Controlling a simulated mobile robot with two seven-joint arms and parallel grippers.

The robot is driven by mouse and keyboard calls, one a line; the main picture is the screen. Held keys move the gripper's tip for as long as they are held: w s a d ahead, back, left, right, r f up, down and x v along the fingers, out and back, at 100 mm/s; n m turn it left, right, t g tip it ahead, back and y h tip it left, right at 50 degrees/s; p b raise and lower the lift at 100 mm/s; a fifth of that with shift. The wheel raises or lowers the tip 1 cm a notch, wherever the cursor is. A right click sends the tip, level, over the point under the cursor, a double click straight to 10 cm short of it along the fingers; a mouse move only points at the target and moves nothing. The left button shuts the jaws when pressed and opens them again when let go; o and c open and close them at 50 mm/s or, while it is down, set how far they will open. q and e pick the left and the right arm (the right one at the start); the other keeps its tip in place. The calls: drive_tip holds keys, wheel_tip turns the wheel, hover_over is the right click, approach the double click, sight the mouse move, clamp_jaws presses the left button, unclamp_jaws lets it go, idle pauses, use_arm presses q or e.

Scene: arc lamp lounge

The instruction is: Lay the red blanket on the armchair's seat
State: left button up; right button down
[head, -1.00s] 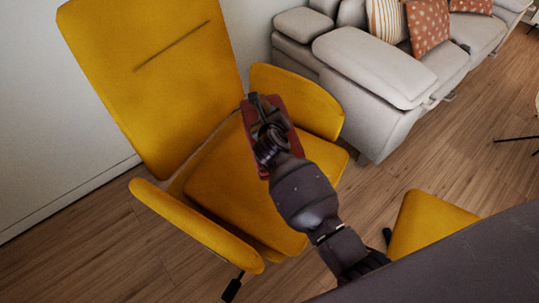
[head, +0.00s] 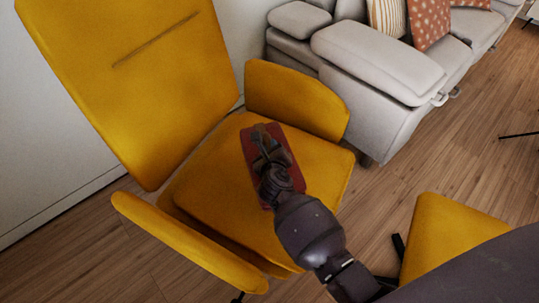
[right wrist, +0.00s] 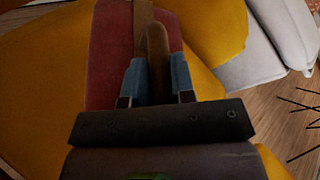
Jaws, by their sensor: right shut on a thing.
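The red blanket (head: 294,174) is a small folded, flat rectangle with a brown band across it. It lies within the outline of the yellow armchair's seat (head: 215,185) in the head view; I cannot tell whether it touches the seat. My right gripper (head: 267,150) is over the blanket and hides part of it. In the right wrist view the blue-tipped fingers (right wrist: 158,78) are shut on a raised brown part of the band, with the red blanket (right wrist: 108,60) beyond them. My left gripper is not in view.
The armchair's armrests (head: 190,240) (head: 297,98) flank the seat, and its tall backrest (head: 130,80) rises at the left. A grey sofa (head: 375,65) with cushions stands close behind at the right. A yellow footstool (head: 445,235) is at the lower right.

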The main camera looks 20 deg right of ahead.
wheel_tip(320, 180, down, 3)
drive_tip(key=shift+f+b, duration=0.15)
drive_tip(key=shift+b, duration=0.45)
drive_tip(key=shift+r, duration=0.2)
drive_tip(key=shift+f, duration=0.1)
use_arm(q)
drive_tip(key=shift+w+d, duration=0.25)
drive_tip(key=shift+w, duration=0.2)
use_arm(e)
drive_tip(key=c, duration=1)
unclamp_jaws()
drive_tip(key=shift+o, duration=0.2)
drive_tip(key=shift+s, duration=0.25)
drive_tip(key=p+v, duration=0.3)
drive_tip(key=v, duration=0.7)
drive_tip(key=shift+a+r, duration=0.1)
drive_tip(key=shift+r, duration=0.1)
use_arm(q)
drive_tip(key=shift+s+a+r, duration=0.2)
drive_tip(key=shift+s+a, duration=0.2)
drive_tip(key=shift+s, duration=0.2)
use_arm(e)
drive_tip(key=shift+s+a+r, duration=0.15)
drive_tip(key=shift+s+a, duration=0.1)
drive_tip(key=shift+s, duration=0.45)
